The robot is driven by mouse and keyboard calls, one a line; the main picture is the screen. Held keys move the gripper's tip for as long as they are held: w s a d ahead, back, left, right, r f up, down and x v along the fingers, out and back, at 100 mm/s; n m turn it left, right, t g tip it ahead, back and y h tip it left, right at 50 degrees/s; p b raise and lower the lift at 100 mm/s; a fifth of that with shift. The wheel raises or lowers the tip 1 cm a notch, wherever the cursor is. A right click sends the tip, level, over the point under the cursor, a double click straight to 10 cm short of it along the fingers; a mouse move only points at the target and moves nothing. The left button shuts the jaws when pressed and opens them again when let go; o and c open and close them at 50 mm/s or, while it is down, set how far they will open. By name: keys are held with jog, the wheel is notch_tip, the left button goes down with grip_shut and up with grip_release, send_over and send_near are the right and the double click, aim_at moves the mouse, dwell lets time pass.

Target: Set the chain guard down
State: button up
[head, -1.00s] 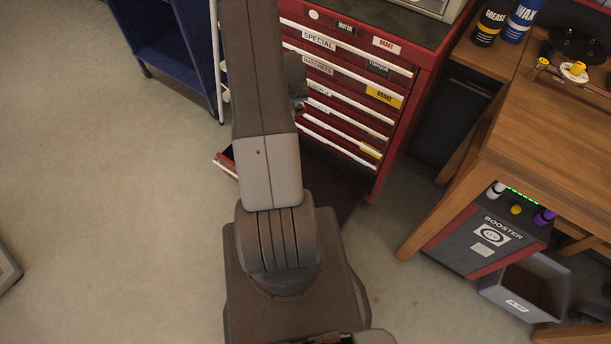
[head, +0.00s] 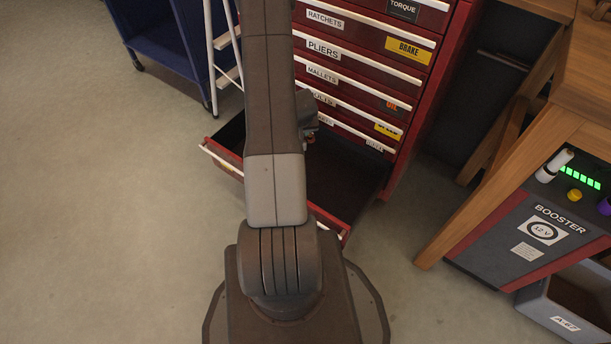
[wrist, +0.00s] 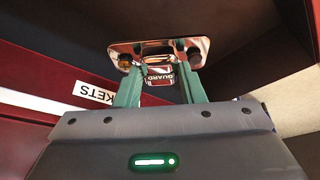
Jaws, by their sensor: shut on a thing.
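The chain guard (wrist: 150,47) is a shiny, copper-toned plate with rounded ends, seen in the wrist view. In the head view, my arm hides the guard and most of the gripper; a small dark part of my wrist shows beside the arm, above the open bottom drawer (head: 345,178) of the red tool cabinet. I cannot tell whether the guard touches anything below it.
The red tool cabinet (head: 366,73) has several shut, labelled drawers above the open one. A blue cart (head: 165,50) stands at the left, with a white frame beside it. A wooden bench (head: 575,85), a booster box (head: 540,228) and a grey bin (head: 560,312) are at the right. Floor at left is clear.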

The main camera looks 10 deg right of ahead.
jog(key=f+b, duration=0.3)
jog(key=f, duration=0.3)
jog(key=f+b, duration=0.3)
jog(key=f, duration=0.3)
jog(key=f+b, duration=0.3)
jog(key=f, duration=0.4)
jog(key=shift+w+d+b, duration=0.25)
jog(key=shift+d+b, duration=0.1)
jog(key=shift+d, duration=0.05)
jog(key=shift+f, duration=0.15)
jog(key=shift+f, duration=0.15)
jog(key=o, duration=1.1)
jog(key=shift+c, duration=0.2)
jog(key=shift+r, duration=0.4)
jog(key=p+v, duration=0.4)
jog(key=v, duration=0.7)
jog(key=shift+s+r, duration=0.25)
jog(key=shift+r, duration=0.05)
